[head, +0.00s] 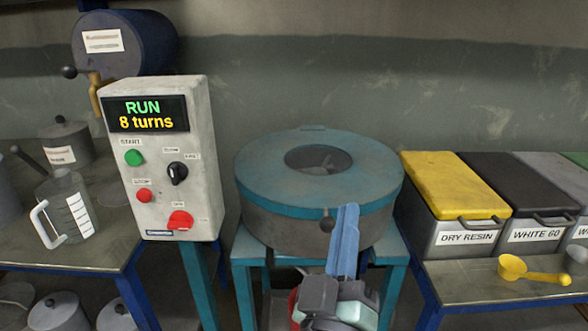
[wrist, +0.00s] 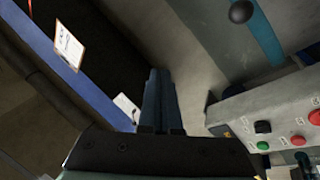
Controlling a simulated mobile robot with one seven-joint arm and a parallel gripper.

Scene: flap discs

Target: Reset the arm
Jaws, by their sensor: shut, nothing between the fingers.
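My gripper (head: 346,215) shows in the head view in front of the round mixer, with its blue fingers together and pointing up. In the wrist view my gripper (wrist: 155,75) has its fingers side by side, with nothing seen between them. The mixer (head: 370,187) has a blue ring lid with an open centre and stands on a blue stand. Part of its front is hidden by my gripper. The control box (head: 203,130) stands left of the mixer. Its display reads "RUN 8 turns". The box also shows at the right of the wrist view (wrist: 240,108).
Bins labelled DRY RESIN (head: 466,238) and WHITE 60 (head: 535,235) stand on the right bench with a yellow scoop (head: 535,273). A clear measuring jug (head: 70,210) and a pot (head: 66,140) stand on the left bench. A blue drum (head: 150,45) is behind.

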